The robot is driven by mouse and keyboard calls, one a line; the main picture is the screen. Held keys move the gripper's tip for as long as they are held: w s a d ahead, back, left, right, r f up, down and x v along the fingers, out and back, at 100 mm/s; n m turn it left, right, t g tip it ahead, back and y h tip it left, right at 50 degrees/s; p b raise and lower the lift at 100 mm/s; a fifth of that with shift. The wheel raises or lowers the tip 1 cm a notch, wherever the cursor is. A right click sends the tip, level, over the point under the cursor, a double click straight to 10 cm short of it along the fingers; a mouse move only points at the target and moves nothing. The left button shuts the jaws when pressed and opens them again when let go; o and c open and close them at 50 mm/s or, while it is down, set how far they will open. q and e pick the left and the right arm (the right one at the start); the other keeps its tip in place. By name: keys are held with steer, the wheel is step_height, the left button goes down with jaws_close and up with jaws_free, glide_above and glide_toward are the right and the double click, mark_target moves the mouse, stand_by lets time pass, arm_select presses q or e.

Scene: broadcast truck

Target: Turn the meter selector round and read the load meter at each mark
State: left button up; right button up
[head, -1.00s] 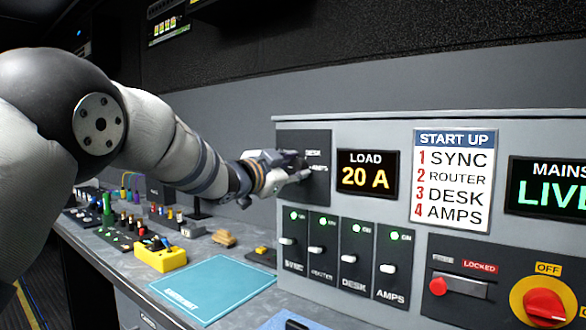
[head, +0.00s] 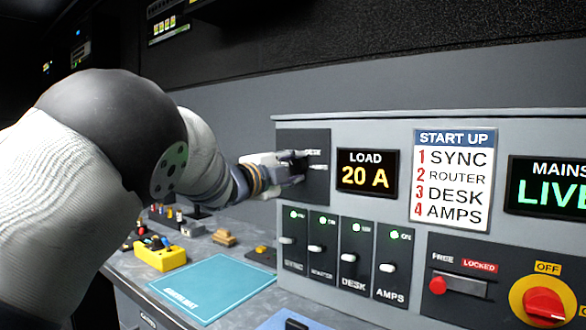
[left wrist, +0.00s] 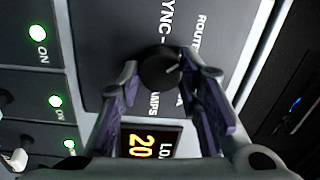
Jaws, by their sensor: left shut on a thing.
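The meter selector is a round black knob (left wrist: 158,70) on a dark plate (head: 318,192) at the panel's left. A light pointer line shows on the knob in the left wrist view. The words SYNC, ROUTER and part of AMPS are around it; a finger hides the rest. My left gripper (head: 300,164) is shut on the knob, one finger each side, as the left wrist view (left wrist: 160,76) shows. The load meter (head: 367,174) reads 20 A in yellow; it shows sideways and partly hidden in the left wrist view (left wrist: 150,140). My right gripper is not in view.
Below are several breaker switches (head: 347,258) with green ON lamps. A START UP card (head: 452,180), a MAINS LIVE display (head: 550,186) and a red rotary switch on yellow (head: 543,304) are to the right. A teal mat (head: 215,287) and yellow box (head: 160,257) lie on the desk.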

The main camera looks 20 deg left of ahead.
arm_select(q)
steer(key=shift+m, duration=1.1)
steer(key=o, duration=1.1)
steer(key=shift+o, duration=0.2)
steer(key=v, duration=1.2)
steer(key=shift+f, duration=0.2)
